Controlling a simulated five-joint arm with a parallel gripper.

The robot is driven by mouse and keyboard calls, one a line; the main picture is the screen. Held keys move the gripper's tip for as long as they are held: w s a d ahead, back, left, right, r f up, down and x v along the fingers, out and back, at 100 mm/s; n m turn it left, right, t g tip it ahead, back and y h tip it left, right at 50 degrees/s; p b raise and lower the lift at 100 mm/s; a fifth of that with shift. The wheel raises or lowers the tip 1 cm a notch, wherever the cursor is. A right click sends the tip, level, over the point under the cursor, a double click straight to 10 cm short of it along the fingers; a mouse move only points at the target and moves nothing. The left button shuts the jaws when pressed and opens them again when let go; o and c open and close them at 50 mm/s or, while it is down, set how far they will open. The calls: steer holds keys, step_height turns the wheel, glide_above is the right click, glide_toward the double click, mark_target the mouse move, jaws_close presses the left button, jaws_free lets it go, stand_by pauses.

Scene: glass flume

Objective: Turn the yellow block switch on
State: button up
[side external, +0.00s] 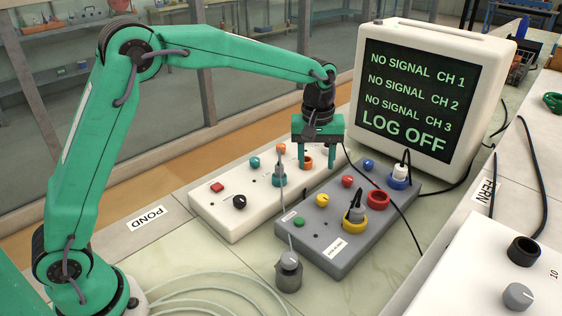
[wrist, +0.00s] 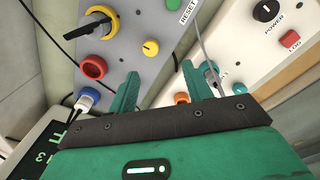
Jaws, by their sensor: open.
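The grey box (side external: 320,255) stands on the counter and carries a wide yellow ring (side external: 353,223) with a dark, pointed lever (side external: 356,203) standing in it. In the wrist view the yellow ring (wrist: 101,12) and dark lever (wrist: 90,26) are at the upper left. A small round yellow button (side external: 322,200) is on the same box and also shows in the wrist view (wrist: 150,48). I cannot tell which setting the lever is in. My gripper (side external: 317,162) is open and empty, pointing down over the boxes' far part, behind the yellow ring. Its fingers (wrist: 162,82) show apart in the wrist view.
A white box (side external: 230,220) lies beside the grey box, with a grey lead (side external: 282,200) in its teal socket. A white plug (side external: 400,172) sits in a blue socket near a red ring (side external: 378,198). A monitor (side external: 430,90) reading "LOG OFF" stands behind. Loose cables lie around.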

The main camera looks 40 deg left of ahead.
mark_target(323, 197)
steer(key=shift+n, duration=0.4)
steer(key=w+f, duration=0.1)
steer(key=w+d+f, duration=0.1)
steer(key=f, duration=0.1)
steer(key=shift+d+f, duration=0.1)
steer(key=shift+d, duration=0.1)
steer(key=shift+f, duration=0.1)
steer(key=shift+f, duration=3.8)
steer(key=shift+c, duration=0.4)
steer(key=c, duration=0.9)
